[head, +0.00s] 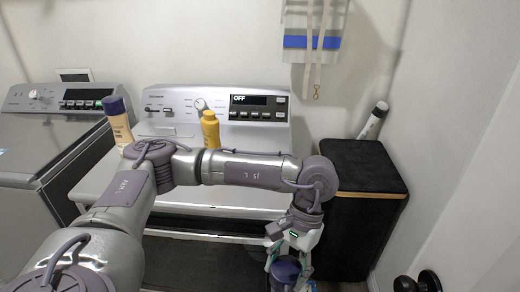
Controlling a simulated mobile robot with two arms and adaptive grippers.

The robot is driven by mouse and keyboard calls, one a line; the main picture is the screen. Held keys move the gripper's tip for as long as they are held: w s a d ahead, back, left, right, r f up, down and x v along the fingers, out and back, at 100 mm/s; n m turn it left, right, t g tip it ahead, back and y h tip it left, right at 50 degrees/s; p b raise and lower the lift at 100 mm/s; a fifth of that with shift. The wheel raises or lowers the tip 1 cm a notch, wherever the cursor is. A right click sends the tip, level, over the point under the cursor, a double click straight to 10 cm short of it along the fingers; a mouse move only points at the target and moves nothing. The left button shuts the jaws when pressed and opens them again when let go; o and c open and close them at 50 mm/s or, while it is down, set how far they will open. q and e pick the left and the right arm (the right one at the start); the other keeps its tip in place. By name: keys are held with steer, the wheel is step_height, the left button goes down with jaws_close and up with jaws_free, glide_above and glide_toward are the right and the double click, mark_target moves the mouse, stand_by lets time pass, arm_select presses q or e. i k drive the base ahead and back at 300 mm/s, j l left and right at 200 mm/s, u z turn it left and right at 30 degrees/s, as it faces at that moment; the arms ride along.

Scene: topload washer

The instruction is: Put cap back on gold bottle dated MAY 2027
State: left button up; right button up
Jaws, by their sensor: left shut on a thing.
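A yellow-gold bottle (210,133) stands upright on the washer top, behind my left arm, which hides its base. A cream-gold bottle (122,135) with a dark blue top stands further left, partly hidden by the arm. No date is readable on either bottle. My left gripper (287,268) points down at the bottom of the head view, in front of the washer and right of both bottles. It is shut on a dark blue round thing (285,272), cut off by the frame edge; I cannot tell if it is a cap. My right gripper is not in view.
The washer's control panel (261,108) reads OFF. Another grey machine (35,135) stands at left. A black cabinet (355,170) with a dark-and-white cylinder (373,120) on top stands at right. A door handle (422,281) shows at lower right.

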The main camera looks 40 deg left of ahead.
mark_target(210, 125)
steer(key=k+j, duration=0.15)
steer(key=j, duration=0.2)
steer(key=k+j, duration=0.1)
steer(key=j, duration=0.25)
steer(key=k+j, duration=0.15)
steer(key=j, duration=0.2)
steer(key=k+j, duration=0.1)
steer(key=j, duration=0.25)
steer(key=k+j, duration=0.15)
steer(key=j, duration=0.25)
steer(key=k+j, duration=0.1)
steer(key=j, duration=0.25)
